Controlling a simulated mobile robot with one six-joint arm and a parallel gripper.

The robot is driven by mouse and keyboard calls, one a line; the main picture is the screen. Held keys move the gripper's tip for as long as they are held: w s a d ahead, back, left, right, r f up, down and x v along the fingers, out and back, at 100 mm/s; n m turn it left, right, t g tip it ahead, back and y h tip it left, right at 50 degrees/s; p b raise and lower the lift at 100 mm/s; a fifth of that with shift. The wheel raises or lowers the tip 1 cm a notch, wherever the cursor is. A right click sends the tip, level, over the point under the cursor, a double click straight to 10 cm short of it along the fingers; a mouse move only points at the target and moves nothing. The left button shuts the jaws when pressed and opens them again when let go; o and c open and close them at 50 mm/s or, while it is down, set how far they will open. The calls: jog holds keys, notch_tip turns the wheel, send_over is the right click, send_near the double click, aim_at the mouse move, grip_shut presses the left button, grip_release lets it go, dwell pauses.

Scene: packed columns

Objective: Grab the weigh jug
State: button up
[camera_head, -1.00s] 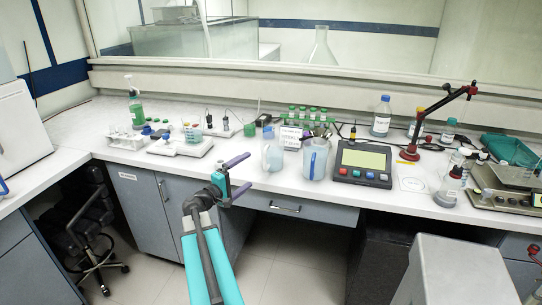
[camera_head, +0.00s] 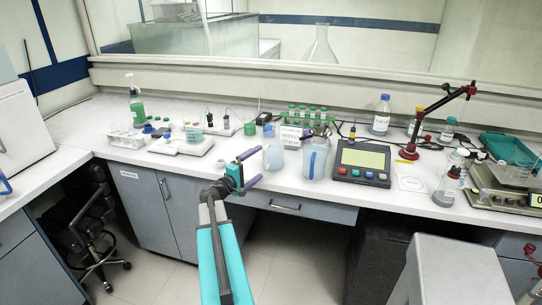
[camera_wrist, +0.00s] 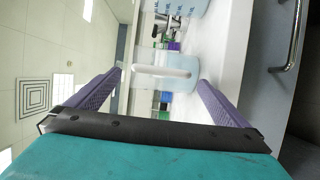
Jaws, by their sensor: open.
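Two clear jugs stand on the bench in the head view; no label tells me which is the weigh jug. The left one (camera_head: 272,158) is plain and bluish; the right one (camera_head: 322,153) has a blue handle. My gripper (camera_head: 254,167) is open and empty, just left of the left jug and in front of it, apart from it. In the wrist view, turned sideways, the left jug (camera_wrist: 180,52) with a pale bar-like handle (camera_wrist: 160,71) lies ahead between my gripper's fingertips (camera_wrist: 161,76). The right jug's printed side (camera_wrist: 188,6) shows at the top edge.
A white sign (camera_head: 290,137) stands close behind the jugs. A dark scale-like device (camera_head: 362,162) stands right of the right jug. A white tray (camera_head: 182,147) with small items lies to the left. The bench front edge and drawer handle (camera_head: 285,207) are below my gripper.

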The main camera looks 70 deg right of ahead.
aim_at(270, 154)
jog(key=shift+p+x, duration=1.2)
jog(key=shift+x, duration=0.5)
jog(key=shift+s+d+f+p, duration=0.1)
jog(key=shift+d+p, duration=0.1)
jog(key=shift+d, duration=0.25)
jog(key=shift+s+d+f+p, duration=0.1)
jog(key=shift+d+p, duration=0.05)
jog(key=shift+d, duration=0.3)
jog(key=shift+r, duration=0.1)
jog(key=c, duration=1.5)
jog(key=shift+r, duration=0.15)
